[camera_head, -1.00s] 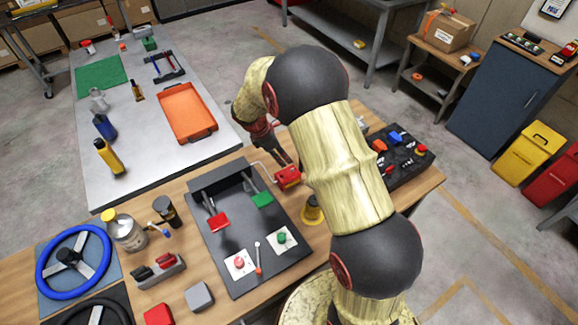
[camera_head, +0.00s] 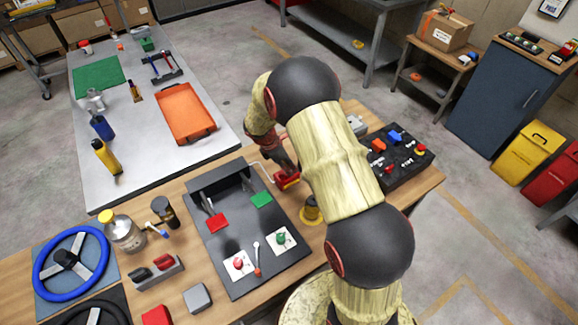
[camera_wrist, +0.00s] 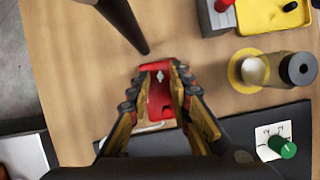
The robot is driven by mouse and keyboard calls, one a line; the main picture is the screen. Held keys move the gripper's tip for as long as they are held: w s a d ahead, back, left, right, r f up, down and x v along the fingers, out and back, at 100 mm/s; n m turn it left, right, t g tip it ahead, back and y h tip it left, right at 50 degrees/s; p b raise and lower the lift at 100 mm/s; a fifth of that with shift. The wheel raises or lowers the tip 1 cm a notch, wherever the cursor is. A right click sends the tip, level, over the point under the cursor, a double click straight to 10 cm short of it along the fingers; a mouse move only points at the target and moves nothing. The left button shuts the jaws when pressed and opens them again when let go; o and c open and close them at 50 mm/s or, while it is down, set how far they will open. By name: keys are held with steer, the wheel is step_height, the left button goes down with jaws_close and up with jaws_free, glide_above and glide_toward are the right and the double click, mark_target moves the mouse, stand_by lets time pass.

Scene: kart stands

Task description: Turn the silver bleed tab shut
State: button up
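A small red block (camera_wrist: 160,108) lies on the wooden bench, with a wire loop at its side. In the wrist view it has a pale, silvery diamond-shaped piece (camera_wrist: 160,75) on top; this may be the silver bleed tab, but it is too small to be sure. The block also shows in the head view (camera_head: 286,181), where the tab cannot be made out. My gripper (camera_wrist: 158,88) points down over the red block, one finger on each side. The fingers are apart, and I cannot see them clamped on the tab. My arm hides part of this area in the head view.
A black panel (camera_head: 232,235) with red and green parts lies close by. A yellow-based cylinder (camera_head: 311,211) stands near the block, and a black control box (camera_head: 393,163) is to the right. A metal table (camera_head: 150,150) holds an orange tray (camera_head: 186,113).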

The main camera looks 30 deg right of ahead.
steer(key=shift+c, duration=0.9)
jaws_close()
steer(key=shift+m, duration=0.4)
steer(key=m, duration=0.2)
steer(key=m+g+p, duration=0.1)
steer(key=m+g+y, duration=0.1)
steer(key=m, duration=0.1)
steer(key=shift+w+d+m, duration=0.15)
steer(key=shift+w+m, duration=0.15)
steer(key=shift+w, duration=0.05)
steer(key=m+g+y, duration=0.1)
steer(key=m, duration=0.3)
steer(key=shift+w+d+p, duration=0.1)
steer(key=shift+d+p, duration=0.1)
steer(key=shift+p, duration=0.1)
steer(key=shift+d+m+g+y, duration=0.15)
steer(key=shift+m+y, duration=0.3)
steer(key=shift+m, duration=0.6)
steer(key=shift+a+m+g+y, duration=0.1)
steer(key=shift+m+g+y, duration=0.25)
steer(key=shift+m, duration=0.7)
steer(key=shift+w+d, duration=0.1)
steer(key=shift+c, duration=0.8)
jaws_free()
steer(key=o, duration=0.3)
